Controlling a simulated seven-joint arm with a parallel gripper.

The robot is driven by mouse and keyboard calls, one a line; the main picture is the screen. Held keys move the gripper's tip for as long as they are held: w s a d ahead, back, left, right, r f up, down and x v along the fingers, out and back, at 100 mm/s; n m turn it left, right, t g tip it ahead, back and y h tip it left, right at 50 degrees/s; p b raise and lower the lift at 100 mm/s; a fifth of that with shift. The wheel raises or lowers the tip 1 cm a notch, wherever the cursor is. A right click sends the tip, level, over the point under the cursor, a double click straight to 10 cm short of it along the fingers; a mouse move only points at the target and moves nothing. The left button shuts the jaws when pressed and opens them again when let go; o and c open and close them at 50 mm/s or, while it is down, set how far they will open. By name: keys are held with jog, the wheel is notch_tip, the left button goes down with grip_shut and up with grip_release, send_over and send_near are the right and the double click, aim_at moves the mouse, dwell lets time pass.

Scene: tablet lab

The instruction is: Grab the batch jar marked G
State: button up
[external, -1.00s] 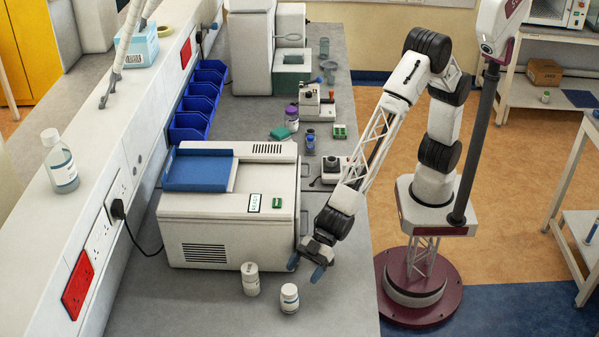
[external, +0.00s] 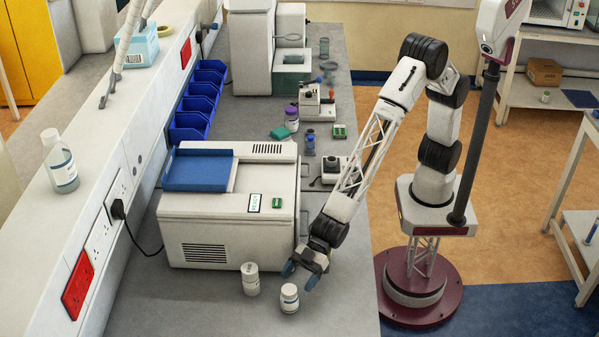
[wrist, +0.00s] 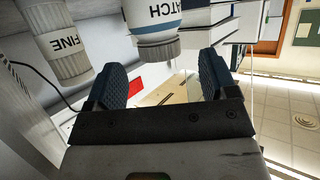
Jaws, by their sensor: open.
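Two small white jars stand close together on the bench in front of the white box-shaped machine. The right one (external: 289,298) has a blue-edged label; in the wrist view this jar (wrist: 152,22) shows letters ending "ATCH". The left jar (external: 250,279) has grey lettering; in the wrist view it (wrist: 62,42) reads "FINE". I cannot make out a G on either. My gripper (external: 301,275) is open and empty, just behind the right jar in the external view. In the wrist view the blue-edged jar is ahead of the gap between the blue fingertips, not between them.
The white machine (external: 228,222) with a blue tray (external: 199,173) on top stands close behind the jars and my gripper.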

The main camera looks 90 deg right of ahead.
aim_at(292, 286)
jog(key=shift+x, duration=2.3)
jog(key=shift+w+r, duration=0.1)
jog(key=shift+r, duration=0.05)
jog(key=shift+c, duration=0.4)
jog(key=c, duration=1)
